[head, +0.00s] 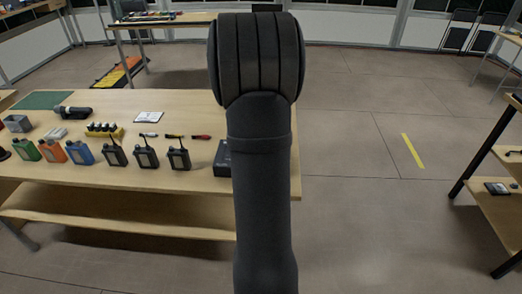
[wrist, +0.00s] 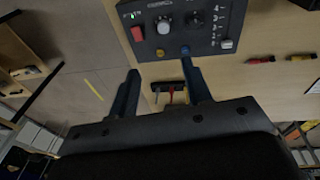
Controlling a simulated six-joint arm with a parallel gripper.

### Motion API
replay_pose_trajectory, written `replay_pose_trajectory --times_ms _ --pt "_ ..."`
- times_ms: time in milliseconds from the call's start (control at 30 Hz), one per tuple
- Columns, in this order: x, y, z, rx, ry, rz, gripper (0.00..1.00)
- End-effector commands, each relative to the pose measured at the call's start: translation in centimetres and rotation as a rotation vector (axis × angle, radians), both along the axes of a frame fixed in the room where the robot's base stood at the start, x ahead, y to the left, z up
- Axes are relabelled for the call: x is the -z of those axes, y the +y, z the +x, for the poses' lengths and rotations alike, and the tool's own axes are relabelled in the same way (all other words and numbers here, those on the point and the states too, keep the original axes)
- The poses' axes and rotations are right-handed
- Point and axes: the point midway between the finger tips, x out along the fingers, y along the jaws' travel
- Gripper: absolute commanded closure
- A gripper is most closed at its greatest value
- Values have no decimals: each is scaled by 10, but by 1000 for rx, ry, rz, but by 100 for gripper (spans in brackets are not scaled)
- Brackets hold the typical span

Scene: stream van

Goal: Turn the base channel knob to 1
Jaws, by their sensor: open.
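The dark base unit (wrist: 205,40) fills the top of the wrist view. In the head view the base unit (head: 222,158) is mostly hidden behind my arm. My gripper (wrist: 160,68) is open, its two fingers apart near the unit's lower edge. It holds nothing visible; the head view hides it.
A yellow battery rack (head: 104,131) and red-handled screwdriver (head: 201,137) lie behind. A shelf (head: 500,195) stands at right; the floor between is clear.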

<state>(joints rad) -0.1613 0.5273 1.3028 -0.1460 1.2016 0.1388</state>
Motion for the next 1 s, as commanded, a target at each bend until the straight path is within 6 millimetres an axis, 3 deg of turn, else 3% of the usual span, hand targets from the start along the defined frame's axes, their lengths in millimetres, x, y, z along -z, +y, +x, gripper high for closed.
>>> replay_pose_trajectory --times_ms 200,433,733,1000 --pt "0 -9 14 505 21 102 55" --pt "-1 -14 24 909 51 161 55" --pt "8 -16 26 1040 62 175 55" --pt "59 -16 26 1038 64 172 55"
